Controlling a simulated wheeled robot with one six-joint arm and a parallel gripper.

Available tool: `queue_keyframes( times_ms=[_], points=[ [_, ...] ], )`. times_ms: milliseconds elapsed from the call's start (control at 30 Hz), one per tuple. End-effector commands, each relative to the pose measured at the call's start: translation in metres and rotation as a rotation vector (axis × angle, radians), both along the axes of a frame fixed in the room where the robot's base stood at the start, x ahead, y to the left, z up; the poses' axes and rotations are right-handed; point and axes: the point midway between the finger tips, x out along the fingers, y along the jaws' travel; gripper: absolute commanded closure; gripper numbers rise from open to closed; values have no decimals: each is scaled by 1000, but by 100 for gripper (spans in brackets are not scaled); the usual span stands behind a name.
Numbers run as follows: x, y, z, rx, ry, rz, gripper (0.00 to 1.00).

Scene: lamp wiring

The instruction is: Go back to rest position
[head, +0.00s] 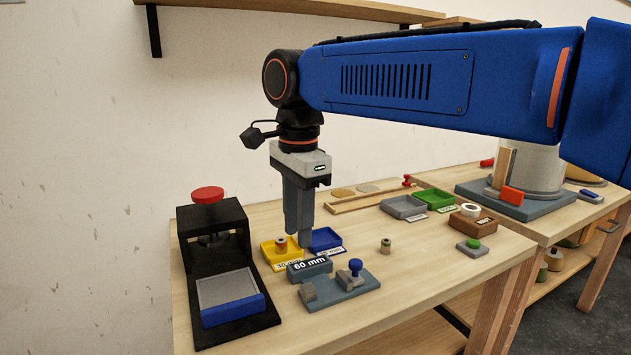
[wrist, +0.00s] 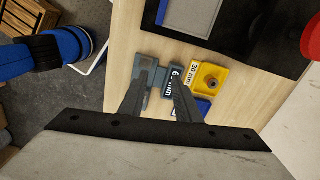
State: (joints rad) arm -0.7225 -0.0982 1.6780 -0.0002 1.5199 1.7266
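My gripper (head: 298,240) points straight down over the left part of the workbench (head: 420,285). In the wrist view its two fingers (wrist: 162,82) stand apart with a gap between them, and I see nothing held. Below and beside the fingertips in the head view are a grey block labelled 60 mm (head: 309,268), a yellow bin (head: 268,255) with a small spool-like part in it, and a blue bin (head: 327,238). My fingers partly hide the bins. I cannot tell exactly how high the tips are above the bench.
A black press-like stand (head: 210,262) with a red knob stands left of my gripper. A grey fixture with a blue knob (head: 355,267) sits in front. A small cylinder (head: 385,245) stands right, with grey and green trays (head: 433,199) behind. A wooden shelf (head: 290,8) hangs above on the wall.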

Motion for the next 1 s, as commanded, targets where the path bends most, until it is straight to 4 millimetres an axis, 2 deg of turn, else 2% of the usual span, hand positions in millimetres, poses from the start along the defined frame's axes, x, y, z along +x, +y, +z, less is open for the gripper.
queue_keyframes(
  times_ms=[267,467,700,1000],
  points=[
    [-3,-66,-15,20,-52,133,70],
    [-19,-140,-41,21,-127,305,70],
    [-53,-218,-85,-22,-226,528,70],
    [-109,-291,-153,-141,-325,800,70]
  ],
)
